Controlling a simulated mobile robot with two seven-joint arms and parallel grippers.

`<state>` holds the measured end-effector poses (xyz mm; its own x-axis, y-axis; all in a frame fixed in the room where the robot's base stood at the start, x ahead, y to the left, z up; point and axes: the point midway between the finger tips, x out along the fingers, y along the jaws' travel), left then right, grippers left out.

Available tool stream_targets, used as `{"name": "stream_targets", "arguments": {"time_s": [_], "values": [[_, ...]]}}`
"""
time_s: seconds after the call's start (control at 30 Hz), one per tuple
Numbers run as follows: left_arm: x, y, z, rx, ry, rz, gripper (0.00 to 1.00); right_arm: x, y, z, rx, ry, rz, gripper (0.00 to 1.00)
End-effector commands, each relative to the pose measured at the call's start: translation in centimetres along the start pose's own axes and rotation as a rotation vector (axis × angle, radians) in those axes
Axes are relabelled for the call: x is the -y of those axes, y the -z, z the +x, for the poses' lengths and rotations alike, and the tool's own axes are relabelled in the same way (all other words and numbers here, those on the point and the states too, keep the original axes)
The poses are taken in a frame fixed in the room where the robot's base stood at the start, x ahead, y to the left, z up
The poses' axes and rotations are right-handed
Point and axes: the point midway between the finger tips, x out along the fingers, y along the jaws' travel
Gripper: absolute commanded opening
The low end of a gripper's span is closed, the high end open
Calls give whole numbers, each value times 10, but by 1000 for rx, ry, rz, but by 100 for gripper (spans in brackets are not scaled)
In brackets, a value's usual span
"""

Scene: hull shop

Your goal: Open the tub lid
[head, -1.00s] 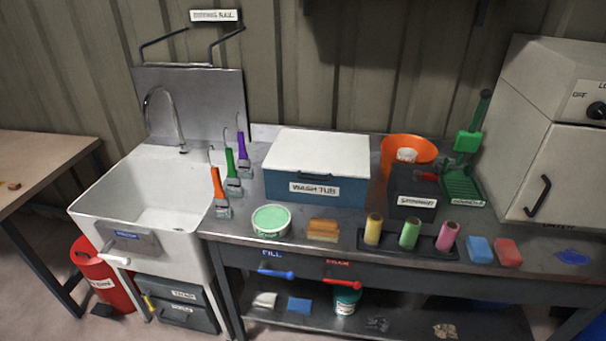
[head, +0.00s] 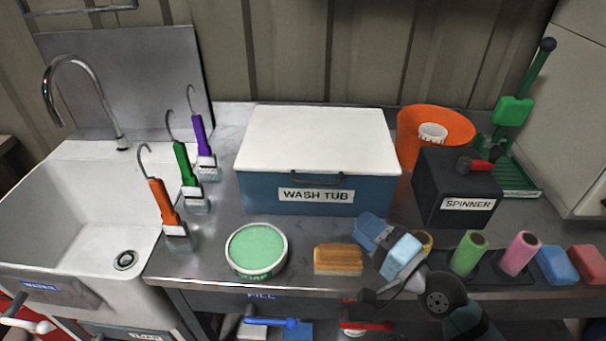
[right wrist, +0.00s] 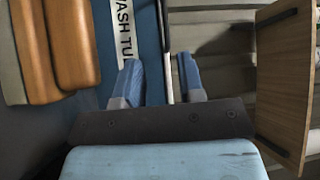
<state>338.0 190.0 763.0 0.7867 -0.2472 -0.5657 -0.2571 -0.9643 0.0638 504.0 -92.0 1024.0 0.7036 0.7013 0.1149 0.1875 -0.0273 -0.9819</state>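The wash tub (head: 230,190) is a blue box on the steel bench with a white lid (head: 318,140) lying flat and closed on it. A dark handle (head: 318,180) sits at the lid's front edge above the "WASH TUB" label (head: 316,195). My right gripper (head: 370,228) is in front of the tub's lower right, empty and apart from the handle. In the right wrist view its two blue fingers (right wrist: 158,75) are spread, pointing at the tub front, where part of the label (right wrist: 123,30) shows. My left gripper is out of view.
A green soap dish (head: 257,250) and an orange-brown sponge (head: 338,260) lie in front of the tub. A spinner box (head: 455,188) and orange bucket (head: 435,125) stand to its right. Colored rollers (head: 468,252) are near my right arm. Hooked brushes (head: 185,165) stand left.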

Motion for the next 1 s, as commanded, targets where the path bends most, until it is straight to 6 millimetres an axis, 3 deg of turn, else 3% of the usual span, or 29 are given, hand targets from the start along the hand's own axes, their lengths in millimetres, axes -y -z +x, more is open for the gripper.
{"name": "stream_targets", "arguments": {"time_s": [0.27, 0.7, 1.0], "values": [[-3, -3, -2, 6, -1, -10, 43, 5, 0, 17, 8, 16, 32, 36], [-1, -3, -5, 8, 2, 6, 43, 6, 0, 106, 8, 15, 30, 36], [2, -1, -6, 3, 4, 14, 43, 5, -1, 138, 9, 12, 27, 36]]}}
